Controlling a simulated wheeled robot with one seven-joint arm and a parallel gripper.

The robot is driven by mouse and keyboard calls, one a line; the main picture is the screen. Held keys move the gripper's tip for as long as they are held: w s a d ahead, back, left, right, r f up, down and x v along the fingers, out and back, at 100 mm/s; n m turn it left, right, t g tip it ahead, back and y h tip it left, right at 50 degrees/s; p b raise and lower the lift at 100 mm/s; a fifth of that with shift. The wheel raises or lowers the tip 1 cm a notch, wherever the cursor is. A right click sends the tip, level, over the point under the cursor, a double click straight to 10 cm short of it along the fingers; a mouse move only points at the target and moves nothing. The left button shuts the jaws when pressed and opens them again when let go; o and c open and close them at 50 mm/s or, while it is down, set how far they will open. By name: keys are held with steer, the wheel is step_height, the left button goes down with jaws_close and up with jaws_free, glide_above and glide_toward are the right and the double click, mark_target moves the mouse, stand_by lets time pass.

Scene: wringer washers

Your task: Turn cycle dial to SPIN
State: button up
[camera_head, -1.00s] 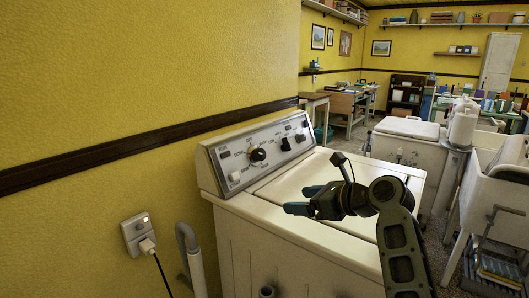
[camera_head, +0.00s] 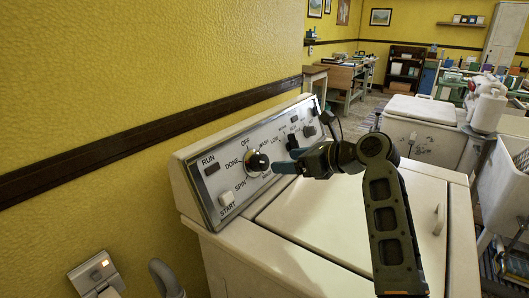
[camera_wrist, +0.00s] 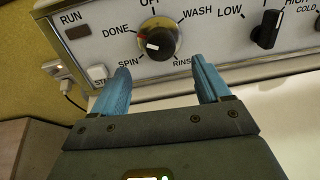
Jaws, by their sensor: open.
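The cycle dial (camera_head: 257,161) is a round dark knob on the washer's slanted control panel (camera_head: 222,171). In the wrist view the dial (camera_wrist: 158,38) has a white mark on its face and a reddish mark on its left side. OFF, WASH, RINSE, SPIN and DONE are printed around it, SPIN at lower left. Which label the dial points at is hard to tell. My gripper (camera_head: 284,156) is open and empty, just right of the dial in the head view. In the wrist view its blue fingers (camera_wrist: 159,66) stand apart just below the dial, not closed around it.
A START button (camera_head: 226,199) and RUN lamp (camera_head: 212,168) sit left of the dial. Darker knobs (camera_wrist: 267,29) sit to its right. The flat washer lid (camera_head: 330,220) lies below my arm. The yellow wall (camera_head: 120,80) is close behind the panel.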

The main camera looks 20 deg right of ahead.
mark_target(265, 162)
steer(key=x, duration=0.7)
steer(key=shift+w+a+f, duration=0.15)
steer(key=shift+w+a, duration=0.05)
steer(key=shift+w, duration=0.1)
steer(key=c, duration=1)
